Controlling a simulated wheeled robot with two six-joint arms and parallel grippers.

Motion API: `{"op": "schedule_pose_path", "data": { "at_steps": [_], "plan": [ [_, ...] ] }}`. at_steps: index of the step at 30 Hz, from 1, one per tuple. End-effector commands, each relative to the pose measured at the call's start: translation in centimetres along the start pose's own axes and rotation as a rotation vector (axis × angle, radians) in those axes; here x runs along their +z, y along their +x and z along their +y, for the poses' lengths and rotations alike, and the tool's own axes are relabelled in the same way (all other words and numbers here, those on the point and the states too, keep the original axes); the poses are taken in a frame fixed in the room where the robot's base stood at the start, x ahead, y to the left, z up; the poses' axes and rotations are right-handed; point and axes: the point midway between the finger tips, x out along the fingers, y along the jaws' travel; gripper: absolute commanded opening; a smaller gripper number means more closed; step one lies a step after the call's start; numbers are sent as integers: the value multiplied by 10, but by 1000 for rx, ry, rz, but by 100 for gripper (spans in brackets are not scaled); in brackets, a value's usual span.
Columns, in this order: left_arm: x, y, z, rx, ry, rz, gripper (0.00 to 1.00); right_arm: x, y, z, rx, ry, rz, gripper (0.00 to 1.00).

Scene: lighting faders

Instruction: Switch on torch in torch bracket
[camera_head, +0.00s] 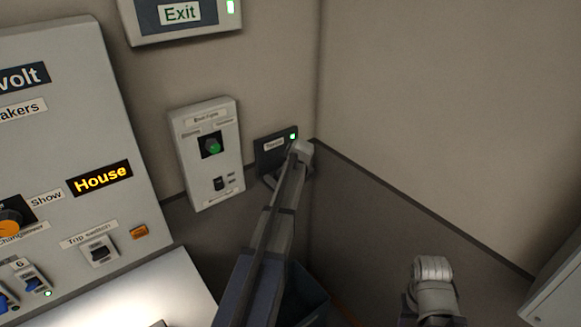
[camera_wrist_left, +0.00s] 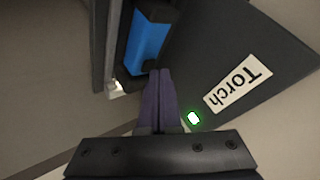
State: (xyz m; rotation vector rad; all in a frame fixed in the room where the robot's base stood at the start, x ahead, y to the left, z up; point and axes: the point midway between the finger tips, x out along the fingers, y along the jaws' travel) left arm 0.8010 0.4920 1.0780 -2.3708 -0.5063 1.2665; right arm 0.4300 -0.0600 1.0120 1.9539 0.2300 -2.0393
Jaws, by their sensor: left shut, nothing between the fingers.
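The torch bracket is a dark plate (camera_head: 270,153) on the wall beside the corner, with a white label and a lit green light (camera_head: 292,136). In the left wrist view the plate (camera_wrist_left: 285,55) carries the label "Torch" (camera_wrist_left: 238,84), and its small light (camera_wrist_left: 193,118) glows green. The torch (camera_wrist_left: 148,42) there has a blue body with dark ends. My left gripper (camera_wrist_left: 153,73) is shut and empty, its tips close to the torch's lower dark end; I cannot tell whether they touch. In the head view my left arm hides the torch and gripper.
A grey switch box (camera_head: 207,152) with a green button hangs left of the bracket. A large panel (camera_head: 75,130) with knobs and switches is further left. An exit sign (camera_head: 180,14) is above. A wall with a dark lower part (camera_head: 370,200) is close on the right.

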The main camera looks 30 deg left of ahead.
Motion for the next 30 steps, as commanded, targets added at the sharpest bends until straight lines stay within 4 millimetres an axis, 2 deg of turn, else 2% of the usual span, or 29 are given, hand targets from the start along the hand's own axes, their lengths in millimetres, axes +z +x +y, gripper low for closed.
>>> {"op": "schedule_pose_path", "data": {
  "at_steps": [3,14,30],
  "plan": [
    [-4,-5,-4,0,0,0,0,0,-7,1,0,0,0,50],
    [-4,-6,-4,0,0,0,0,0,-8,1,0,0,0,50],
    [-29,-40,-29,0,0,0,0,3,-57,5,0,0,0,50]
  ]
}}
